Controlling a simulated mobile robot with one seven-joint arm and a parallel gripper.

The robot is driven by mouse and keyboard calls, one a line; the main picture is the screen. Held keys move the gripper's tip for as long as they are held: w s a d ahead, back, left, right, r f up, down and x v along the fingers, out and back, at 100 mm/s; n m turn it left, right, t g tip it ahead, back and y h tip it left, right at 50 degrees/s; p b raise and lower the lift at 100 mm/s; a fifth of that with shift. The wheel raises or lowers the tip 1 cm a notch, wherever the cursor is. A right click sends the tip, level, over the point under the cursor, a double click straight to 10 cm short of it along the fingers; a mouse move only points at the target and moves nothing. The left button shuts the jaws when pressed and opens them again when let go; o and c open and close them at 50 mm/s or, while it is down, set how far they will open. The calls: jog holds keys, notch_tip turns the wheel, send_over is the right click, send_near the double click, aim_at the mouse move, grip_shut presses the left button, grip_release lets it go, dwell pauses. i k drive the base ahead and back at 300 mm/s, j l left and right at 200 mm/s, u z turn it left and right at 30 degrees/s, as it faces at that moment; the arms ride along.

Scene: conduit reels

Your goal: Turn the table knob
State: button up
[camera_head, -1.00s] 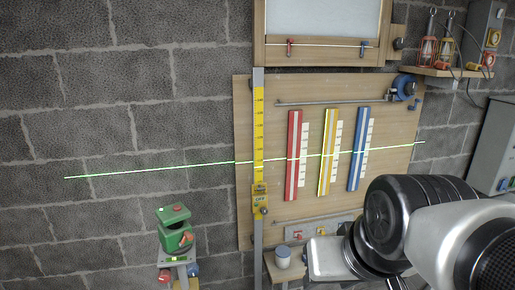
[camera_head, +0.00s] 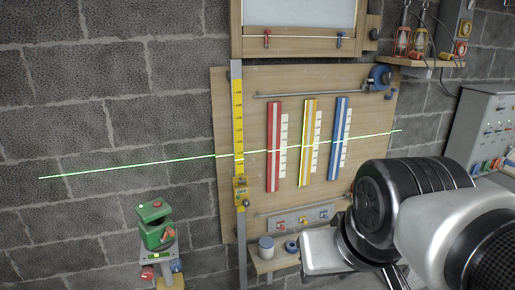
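A green laser level (camera_head: 155,226) sits on a small grey table (camera_head: 156,256) at the lower left, in front of the block wall. The table carries a red knob (camera_head: 147,273) at its front left and a blue knob (camera_head: 176,266) on its right side. I cannot tell for sure which of these the task means. My arm reaches in from the lower right, well apart from the table. Dark parts at its lower edge may belong to my gripper (camera_head: 394,279); they are cut off by the frame, so its opening is not shown.
A wooden board (camera_head: 227,110) holds a yellow vertical scale (camera_head: 238,115) and red, yellow and blue strips. A thin green line crosses it, tilted up to the right. A shelf (camera_head: 268,265) with a jar is below. A grey control cabinet (camera_head: 480,120) stands at right.

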aim_at(175, 265)
jog(key=k+j+u, duration=0.15)
jog(key=u, duration=0.8)
jog(key=l+u, duration=0.2)
jog(key=k+l+u, duration=0.5)
jog(key=i, duration=0.1)
